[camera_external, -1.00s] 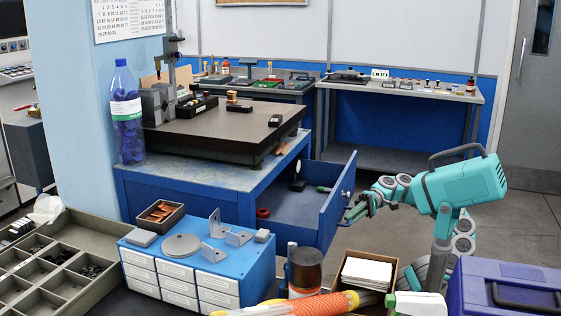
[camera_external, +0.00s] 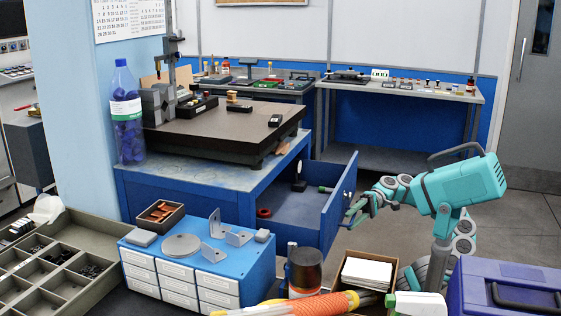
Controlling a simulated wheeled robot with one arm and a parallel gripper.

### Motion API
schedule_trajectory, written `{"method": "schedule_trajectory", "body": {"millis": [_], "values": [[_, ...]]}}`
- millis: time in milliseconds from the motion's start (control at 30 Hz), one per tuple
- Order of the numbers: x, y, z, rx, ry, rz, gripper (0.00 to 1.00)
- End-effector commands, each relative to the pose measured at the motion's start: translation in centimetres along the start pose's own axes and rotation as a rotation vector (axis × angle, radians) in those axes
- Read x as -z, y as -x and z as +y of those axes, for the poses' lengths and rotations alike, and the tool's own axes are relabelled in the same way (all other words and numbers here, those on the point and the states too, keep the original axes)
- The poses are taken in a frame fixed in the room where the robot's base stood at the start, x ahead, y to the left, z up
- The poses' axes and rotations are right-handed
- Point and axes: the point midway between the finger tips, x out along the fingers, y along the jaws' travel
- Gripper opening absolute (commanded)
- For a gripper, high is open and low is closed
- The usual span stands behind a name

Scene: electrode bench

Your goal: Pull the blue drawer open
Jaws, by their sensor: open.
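The blue drawer (camera_external: 312,232) is pulled out to the right from the blue bench (camera_external: 195,176). Its front panel (camera_external: 340,198) stands well clear of the bench, and a small round silver fitting shows near its top. Inside the drawer are a red ring (camera_external: 263,212) and a dark round item near the back. My gripper (camera_external: 353,212) is just to the right of the drawer front with its fingers apart. It looks empty. I cannot tell whether a finger touches the panel, and no handle shows clearly.
A dark surface plate (camera_external: 220,128) lies on the bench, with a blue bottle (camera_external: 127,115) at its left. In front stand a blue cabinet (camera_external: 262,270), a dark jar (camera_external: 304,270), a box of white cards (camera_external: 368,272) and a purple case (camera_external: 500,288). Floor beyond my arm is clear.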

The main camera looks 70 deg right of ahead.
Motion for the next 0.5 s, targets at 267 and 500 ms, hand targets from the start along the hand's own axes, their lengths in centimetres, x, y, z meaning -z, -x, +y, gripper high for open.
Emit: {"method": "schedule_trajectory", "body": {"millis": [267, 500], "values": [[0.1, 1.7, -0.1, 0.004, 0.001, 0.004, 0.43], [0.1, 5.5, -0.1, 0.003, 0.000, 0.005, 0.43]]}}
